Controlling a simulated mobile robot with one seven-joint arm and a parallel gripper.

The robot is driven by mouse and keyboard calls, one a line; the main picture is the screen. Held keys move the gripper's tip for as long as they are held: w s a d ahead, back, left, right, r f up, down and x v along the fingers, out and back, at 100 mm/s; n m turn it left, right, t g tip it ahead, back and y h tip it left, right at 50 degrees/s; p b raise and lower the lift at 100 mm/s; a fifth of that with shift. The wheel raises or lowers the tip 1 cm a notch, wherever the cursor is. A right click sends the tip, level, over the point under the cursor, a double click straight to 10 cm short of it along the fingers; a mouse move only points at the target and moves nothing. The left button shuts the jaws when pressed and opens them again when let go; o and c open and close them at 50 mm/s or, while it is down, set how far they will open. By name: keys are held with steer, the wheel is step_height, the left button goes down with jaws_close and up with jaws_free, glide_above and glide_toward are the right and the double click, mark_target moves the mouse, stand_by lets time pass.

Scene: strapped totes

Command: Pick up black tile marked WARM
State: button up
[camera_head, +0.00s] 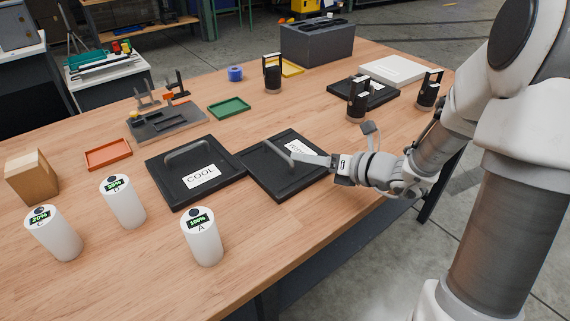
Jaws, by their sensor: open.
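A black tile (270,180) with a grey bar handle (279,154) and a white label lies on the table in the middle. Its label (302,149) is partly hidden by my gripper, so I cannot read it fully. My gripper (329,161) is open and reaches in from the right, over this tile's right part, close to the handle's near end. I cannot tell whether it touches. A second black tile (176,192), labelled COOL, lies just to the left with its own grey handle (188,152).
White cylinders marked A (203,238), B (122,202) and C (54,234) stand at the front left. A cardboard box (32,177) is at the left edge. Black-handled weights (357,100) stand behind my gripper. The front right table area is clear.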

mark_target(278, 149)
steer(key=x, duration=0.3)
steer(key=b+x, duration=0.1)
steer(key=x, duration=0.2)
steer(key=b+x, duration=0.1)
steer(key=x, duration=0.2)
steer(key=shift+w+a+r, duration=0.2)
steer(key=shift+w+a, duration=0.05)
jaws_close()
steer(key=shift+r, duration=0.1)
stand_by(1.0)
